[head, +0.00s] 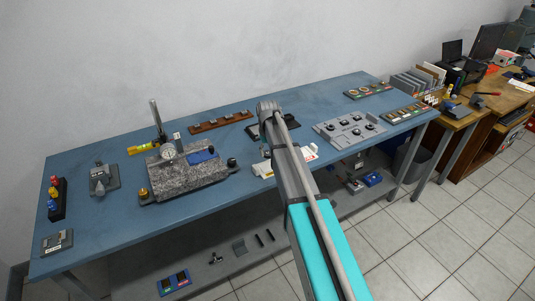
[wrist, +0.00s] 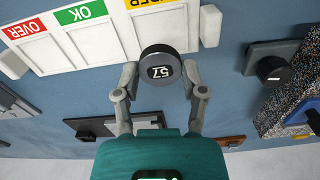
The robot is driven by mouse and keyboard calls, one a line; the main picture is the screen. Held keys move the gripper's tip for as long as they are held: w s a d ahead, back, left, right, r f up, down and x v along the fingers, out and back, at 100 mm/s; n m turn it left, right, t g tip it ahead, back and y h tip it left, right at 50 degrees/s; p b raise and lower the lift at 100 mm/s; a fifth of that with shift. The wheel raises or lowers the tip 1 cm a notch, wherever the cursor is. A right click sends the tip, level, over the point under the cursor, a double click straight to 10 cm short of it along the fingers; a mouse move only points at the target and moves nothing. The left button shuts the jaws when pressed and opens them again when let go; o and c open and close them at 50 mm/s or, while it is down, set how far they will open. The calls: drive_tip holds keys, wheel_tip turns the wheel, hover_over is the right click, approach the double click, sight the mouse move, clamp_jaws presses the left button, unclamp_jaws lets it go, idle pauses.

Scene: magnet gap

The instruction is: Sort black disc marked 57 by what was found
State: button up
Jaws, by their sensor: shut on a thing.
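The black disc marked 57 (wrist: 161,72) is between the fingertips of my gripper (wrist: 160,66) in the wrist view, its number upside down in the picture. My gripper is shut on it. Behind it lies a white three-part tray (wrist: 92,45) with a red OVER label (wrist: 25,30), a green OK label (wrist: 81,13) and a yellow label partly cut off at the top. The disc overlaps the yellow-labelled part in the picture; I cannot tell its height above it. The OVER and OK parts look bare where visible. In the head view my arm hides the gripper, disc and part of the tray (head: 262,170).
A grey board with black knobs (head: 349,128) lies to the right. A brown rack (head: 221,122) is at the back.

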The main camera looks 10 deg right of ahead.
sight(268, 166)
idle(0.4)
drive_tip(key=shift+f+b, duration=2.75)
drive_tip(key=shift+f, duration=0.2)
drive_tip(key=o, duration=1.2)
drive_tip(key=shift+o, duration=0.2)
drive_tip(key=c, duration=0.5)
